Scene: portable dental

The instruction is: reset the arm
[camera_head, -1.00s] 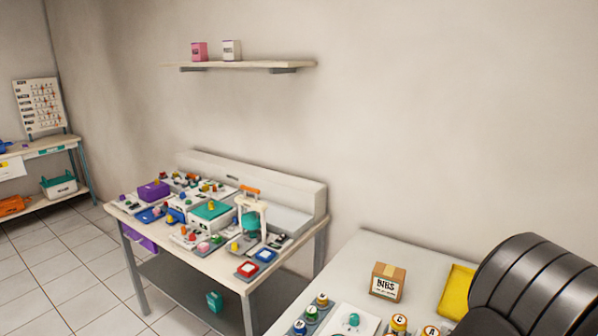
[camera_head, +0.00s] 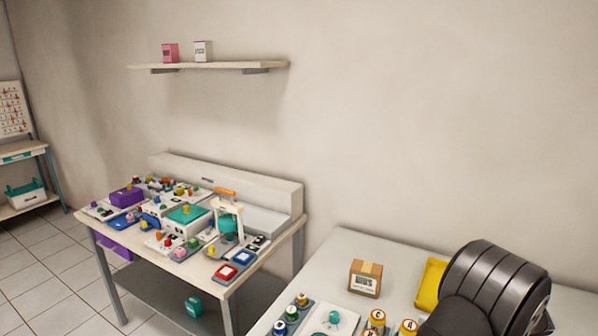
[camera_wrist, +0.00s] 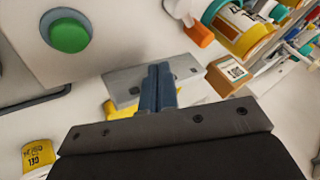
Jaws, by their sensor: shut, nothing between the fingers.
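My gripper (camera_wrist: 158,88) shows in the wrist view with its two dark fingers together and nothing between them. It is above a pale surface, with a yellow item (camera_wrist: 121,108) partly hidden behind the fingers. In the head view only a dark, rounded part of my arm (camera_head: 498,285) shows at the lower right, above the near table (camera_head: 345,250). My fingers are out of the head view.
Several jars stand at the front. In the wrist view are a green button (camera_wrist: 69,34) and a gel jar (camera_wrist: 38,158). A crowded workbench (camera_head: 262,262) stands left.

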